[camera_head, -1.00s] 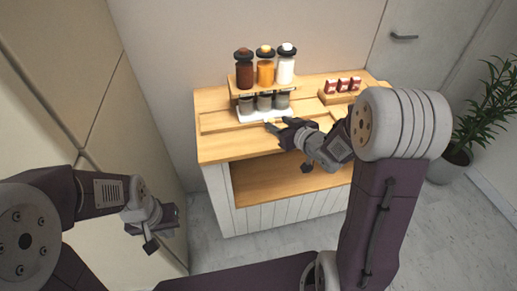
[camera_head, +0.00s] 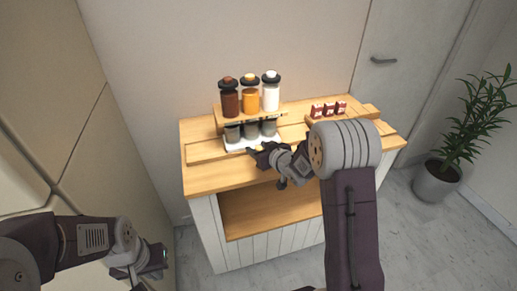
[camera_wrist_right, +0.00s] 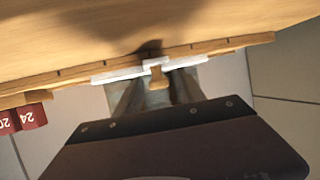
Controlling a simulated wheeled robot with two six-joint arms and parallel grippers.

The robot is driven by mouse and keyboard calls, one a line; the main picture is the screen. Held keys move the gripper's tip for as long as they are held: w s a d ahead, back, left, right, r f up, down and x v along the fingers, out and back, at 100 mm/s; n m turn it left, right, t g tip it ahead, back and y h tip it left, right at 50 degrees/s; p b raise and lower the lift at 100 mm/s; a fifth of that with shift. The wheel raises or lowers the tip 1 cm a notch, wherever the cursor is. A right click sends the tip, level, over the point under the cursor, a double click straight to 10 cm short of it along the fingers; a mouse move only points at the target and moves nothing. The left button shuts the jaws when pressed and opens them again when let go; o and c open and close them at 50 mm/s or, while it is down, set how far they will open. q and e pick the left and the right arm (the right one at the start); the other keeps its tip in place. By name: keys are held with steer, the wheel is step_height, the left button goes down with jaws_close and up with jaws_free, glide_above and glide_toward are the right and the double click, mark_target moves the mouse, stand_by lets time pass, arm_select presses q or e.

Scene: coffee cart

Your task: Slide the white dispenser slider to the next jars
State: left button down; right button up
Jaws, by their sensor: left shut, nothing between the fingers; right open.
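The white dispenser slider (camera_head: 238,147) lies on the cart top under the raised jar shelf, with grey cups (camera_head: 250,130) standing on it. Above are a brown jar (camera_head: 229,103), an orange jar (camera_head: 250,99) and a white jar (camera_head: 270,97). My right gripper (camera_head: 258,151) is open at the slider's front edge. In the right wrist view the slider (camera_wrist_right: 118,76) has a small wooden knob (camera_wrist_right: 158,80) that shows between the open fingers (camera_wrist_right: 157,95); contact cannot be told. My left gripper (camera_head: 152,263) is shut and empty at lower left, away from the cart.
Red numbered boxes (camera_head: 328,109) sit on a wooden block right of the jars; they also show in the right wrist view (camera_wrist_right: 25,119). The wooden cart (camera_head: 205,178) has an open lower shelf. A wall panel stands left, a potted plant (camera_head: 465,125) right.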

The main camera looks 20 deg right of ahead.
jaws_close()
steer(key=shift+w, duration=0.1)
stand_by(1.2)
